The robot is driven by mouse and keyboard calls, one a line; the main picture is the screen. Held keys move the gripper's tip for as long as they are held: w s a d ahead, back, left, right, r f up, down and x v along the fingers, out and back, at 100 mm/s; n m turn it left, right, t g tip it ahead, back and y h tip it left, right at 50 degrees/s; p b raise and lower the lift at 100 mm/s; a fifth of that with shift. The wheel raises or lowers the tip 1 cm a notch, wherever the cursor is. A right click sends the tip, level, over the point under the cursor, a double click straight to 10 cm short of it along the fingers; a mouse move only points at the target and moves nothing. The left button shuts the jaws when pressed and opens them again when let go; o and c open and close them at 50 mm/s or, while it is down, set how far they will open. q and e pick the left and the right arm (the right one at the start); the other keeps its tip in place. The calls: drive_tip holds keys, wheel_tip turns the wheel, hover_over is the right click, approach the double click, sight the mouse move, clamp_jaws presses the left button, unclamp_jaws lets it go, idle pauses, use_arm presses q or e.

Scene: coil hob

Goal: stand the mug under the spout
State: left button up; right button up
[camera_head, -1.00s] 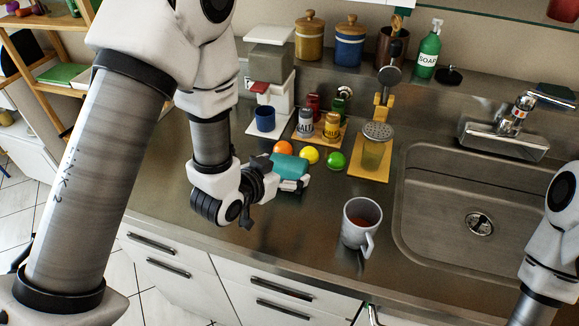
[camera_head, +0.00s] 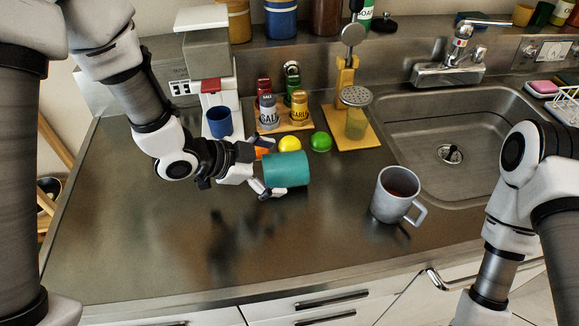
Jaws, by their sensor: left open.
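A grey mug (camera_head: 392,197) with brown liquid in it stands upright on the counter, left of the sink, its handle to the right. A plain teal cylinder (camera_head: 287,170) lies on its side in front of the coloured balls. My left gripper (camera_head: 262,173) is open at the left end of the teal cylinder, close to it; whether they touch is unclear. The coffee machine (camera_head: 207,62) stands at the back left, with a red part (camera_head: 214,86) on its front. A blue cup (camera_head: 219,122) stands below that part. My right gripper is out of view; only its arm shows.
Yellow (camera_head: 290,144) and green (camera_head: 320,141) balls lie behind the teal cylinder; an orange ball (camera_head: 262,150) is partly hidden. Spice jars stand on a wooden board (camera_head: 283,126). A yellow stand (camera_head: 346,130) is left of the sink (camera_head: 447,122). The front left counter is clear.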

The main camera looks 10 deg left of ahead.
use_arm(q)
drive_tip(key=x, duration=0.3)
drive_tip(key=shift+w+a+f+p, duration=0.1)
drive_tip(key=shift+w+f+p, duration=0.15)
drive_tip(key=shift+f+p, duration=0.15)
drive_tip(key=shift+w+d, duration=0.1)
drive_tip(key=shift+d, duration=0.15)
drive_tip(key=c, duration=1.4)
